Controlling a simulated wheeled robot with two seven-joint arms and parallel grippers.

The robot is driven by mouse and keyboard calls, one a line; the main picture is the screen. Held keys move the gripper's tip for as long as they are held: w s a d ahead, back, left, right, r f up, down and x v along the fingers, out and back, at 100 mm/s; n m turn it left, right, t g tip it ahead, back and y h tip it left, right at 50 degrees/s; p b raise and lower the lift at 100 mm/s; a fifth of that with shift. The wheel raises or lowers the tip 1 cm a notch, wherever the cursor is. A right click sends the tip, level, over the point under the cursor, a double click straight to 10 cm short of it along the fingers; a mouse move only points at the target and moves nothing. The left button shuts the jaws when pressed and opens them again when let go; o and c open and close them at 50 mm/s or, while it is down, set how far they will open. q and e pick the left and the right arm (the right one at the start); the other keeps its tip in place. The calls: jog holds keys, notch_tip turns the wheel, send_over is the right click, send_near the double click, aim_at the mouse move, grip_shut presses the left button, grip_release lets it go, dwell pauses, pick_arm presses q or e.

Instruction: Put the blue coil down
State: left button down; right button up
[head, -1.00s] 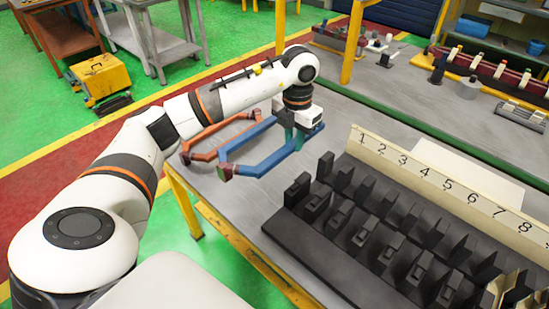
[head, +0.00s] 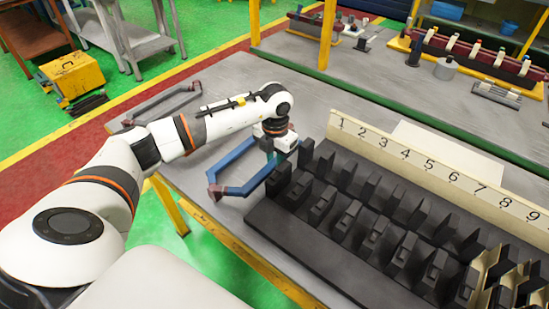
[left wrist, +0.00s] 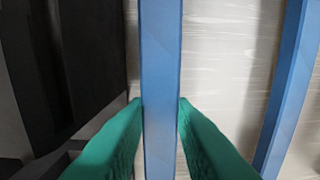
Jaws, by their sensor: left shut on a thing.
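The blue coil (head: 236,154) is a long six-sided loop with a dark red left end. My left gripper (head: 273,155) is shut on one of its long sides near the right end. In the left wrist view the green fingertips (left wrist: 160,105) sit either side of the blue bar (left wrist: 161,50), with the coil's other bar at the right. The coil's right end is at the left end of the black slotted rack (head: 340,200), near number 1. I cannot tell whether the coil touches the rack or table. My right gripper is out of view.
A grey coil (head: 160,117) with dark red ends lies at the table's back left. A cream numbered strip (head: 430,166) stands behind the rack, with a white sheet (head: 440,146) behind it. The grey table (head: 222,205) is bare left of the rack.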

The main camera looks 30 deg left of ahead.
pick_arm(q)
jog(key=shift+f, duration=0.45)
jog(key=c, duration=1.5)
grip_release()
jog(key=shift+f, duration=0.1)
jog(key=shift+r, duration=0.3)
notch_tip(320, 180, up, 12)
jog(key=b, duration=0.2)
jog(key=shift+f+b, duration=0.15)
jog(key=shift+b, duration=0.2)
